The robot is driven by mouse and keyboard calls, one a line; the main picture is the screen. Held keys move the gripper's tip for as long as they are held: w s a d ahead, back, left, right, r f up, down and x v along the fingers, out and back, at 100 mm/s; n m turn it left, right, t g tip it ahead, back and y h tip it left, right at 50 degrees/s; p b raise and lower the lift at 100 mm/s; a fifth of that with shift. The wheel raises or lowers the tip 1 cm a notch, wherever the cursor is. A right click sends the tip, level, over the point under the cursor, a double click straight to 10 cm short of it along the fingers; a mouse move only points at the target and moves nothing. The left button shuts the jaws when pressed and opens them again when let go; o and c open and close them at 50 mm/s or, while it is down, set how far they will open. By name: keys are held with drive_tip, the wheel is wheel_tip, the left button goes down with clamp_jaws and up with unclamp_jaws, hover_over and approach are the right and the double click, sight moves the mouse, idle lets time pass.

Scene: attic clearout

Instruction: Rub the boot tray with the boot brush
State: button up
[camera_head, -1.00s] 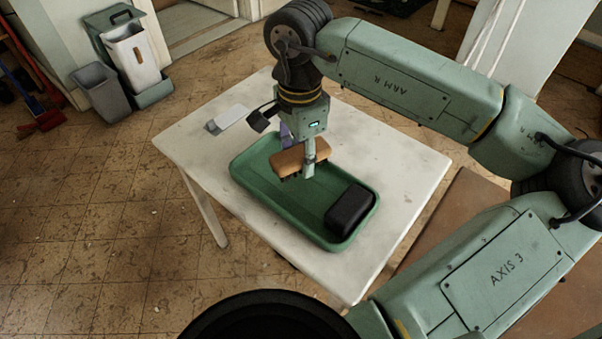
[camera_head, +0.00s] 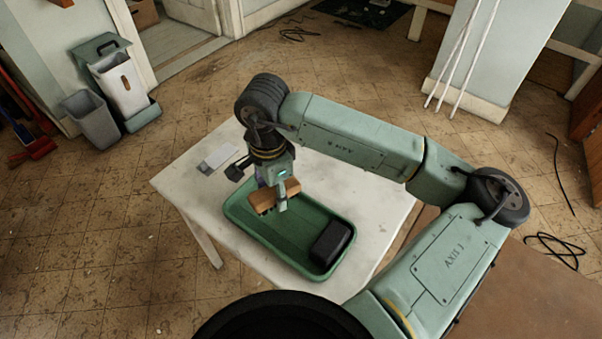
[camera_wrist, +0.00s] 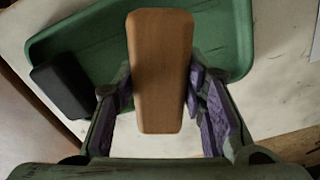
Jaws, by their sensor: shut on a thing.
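The boot brush (camera_head: 264,199) has a tan wooden back with dark bristles below. My gripper (camera_head: 279,201) is shut on it, and in the wrist view the brush (camera_wrist: 161,70) stands between the purple-padded fingers (camera_wrist: 160,105). The green boot tray (camera_head: 262,238) lies on the white table, and the brush is over its far-left part. I cannot tell whether the bristles touch the tray floor. The tray also shows behind the brush in the wrist view (camera_wrist: 90,38).
A black block-like object (camera_head: 331,243) lies in the tray's near-right end. A small pale item (camera_head: 218,158) lies on the white table (camera_head: 370,205) beyond the tray. Grey bins (camera_head: 93,120) stand on the floor at the left.

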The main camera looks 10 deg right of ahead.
sight(286, 224)
drive_tip(key=shift+a, duration=0.3)
drive_tip(key=shift+f+b, duration=0.25)
drive_tip(key=shift+b, duration=0.5)
wheel_tip(286, 224, down, 5)
drive_tip(key=b, duration=0.5)
drive_tip(key=shift+r+b, duration=0.2)
drive_tip(key=shift+b, duration=0.2)
drive_tip(key=shift+f+b, duration=0.55)
drive_tip(key=shift+b, duration=0.15)
idle(0.4)
drive_tip(key=shift+s+d, duration=0.1)
drive_tip(key=shift+s+d+f+b, duration=0.1)
drive_tip(key=shift+s+d+b, duration=0.5)
drive_tip(key=shift+b, duration=0.1)
drive_tip(key=shift+s+d+b, duration=0.45)
drive_tip(key=shift+s+d, duration=0.1)
drive_tip(key=shift+s, duration=0.1)
drive_tip(key=shift+b, duration=0.55)
